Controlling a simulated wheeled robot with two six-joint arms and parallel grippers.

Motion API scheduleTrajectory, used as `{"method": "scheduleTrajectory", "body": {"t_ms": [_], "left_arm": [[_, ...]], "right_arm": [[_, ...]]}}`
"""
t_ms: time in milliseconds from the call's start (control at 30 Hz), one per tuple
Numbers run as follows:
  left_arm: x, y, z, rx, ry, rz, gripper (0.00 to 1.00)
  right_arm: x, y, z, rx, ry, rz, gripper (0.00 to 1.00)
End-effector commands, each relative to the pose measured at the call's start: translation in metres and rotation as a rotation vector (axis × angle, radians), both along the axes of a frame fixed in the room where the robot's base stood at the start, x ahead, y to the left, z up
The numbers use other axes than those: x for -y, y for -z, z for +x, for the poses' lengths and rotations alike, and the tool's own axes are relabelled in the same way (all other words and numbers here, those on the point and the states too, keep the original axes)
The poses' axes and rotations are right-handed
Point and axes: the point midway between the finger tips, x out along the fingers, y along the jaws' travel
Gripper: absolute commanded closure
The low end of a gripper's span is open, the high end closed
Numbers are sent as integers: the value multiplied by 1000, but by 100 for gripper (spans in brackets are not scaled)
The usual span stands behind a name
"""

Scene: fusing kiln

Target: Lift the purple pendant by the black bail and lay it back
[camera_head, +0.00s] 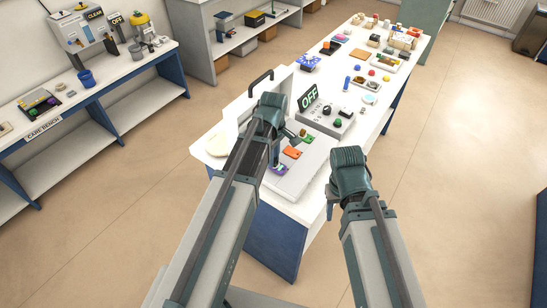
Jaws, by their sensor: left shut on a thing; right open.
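The small purple pendant (280,169) shows at the near end of the pale kiln floor (305,172), just beneath my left gripper. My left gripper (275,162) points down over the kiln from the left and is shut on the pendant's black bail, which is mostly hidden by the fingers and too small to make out. I cannot tell whether the pendant touches the floor or hangs slightly above it. My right gripper (331,208) is open and empty, off the right edge of the white table, apart from the kiln.
An orange piece (292,152) and a green piece (303,141) lie beyond the pendant. The kiln's raised lid has a black handle (261,79). Several small items fill the far table. Floor at right is clear.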

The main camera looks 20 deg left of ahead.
Motion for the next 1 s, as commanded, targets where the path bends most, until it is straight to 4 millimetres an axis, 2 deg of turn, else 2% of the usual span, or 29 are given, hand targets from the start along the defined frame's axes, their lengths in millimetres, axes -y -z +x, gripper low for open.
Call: {"method": "scheduleTrajectory", "body": {"t_ms": [1000], "left_arm": [[0, 9, 0, 0, 0, 0, 100]], "right_arm": [[0, 9, 0, 0, 0, 0, 50]]}}
